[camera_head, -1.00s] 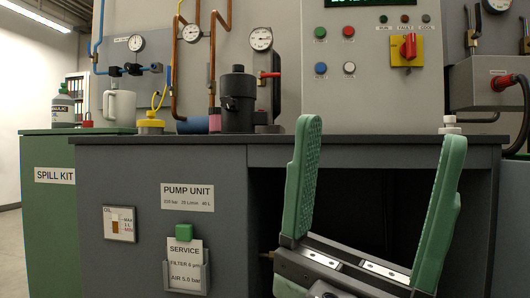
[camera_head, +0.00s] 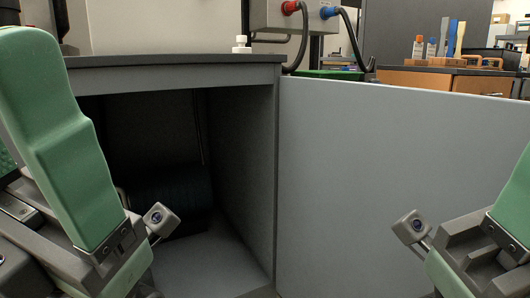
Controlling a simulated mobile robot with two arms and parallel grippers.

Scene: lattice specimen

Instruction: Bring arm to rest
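My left gripper (camera_head: 60,140) fills the left edge of the head view. One long green finger points up, and the other is mostly hidden or cut off, so its opening is unclear. No held object shows there. My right gripper (camera_head: 508,225) is at the lower right edge, with only part of a green finger and its grey body in the picture. Its fingertips are out of frame. Both grippers are in front of the cabinet, the left before its open bay and the right before the pale panel.
The dark bay (camera_head: 235,190) holds a dark rounded object (camera_head: 170,190). A wide grey panel (camera_head: 400,170) stands right of it. The countertop (camera_head: 170,60) carries a small white item (camera_head: 241,44). A box with red and blue connectors (camera_head: 300,15) has hanging hoses. An orange-brown bench (camera_head: 440,78) stands behind.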

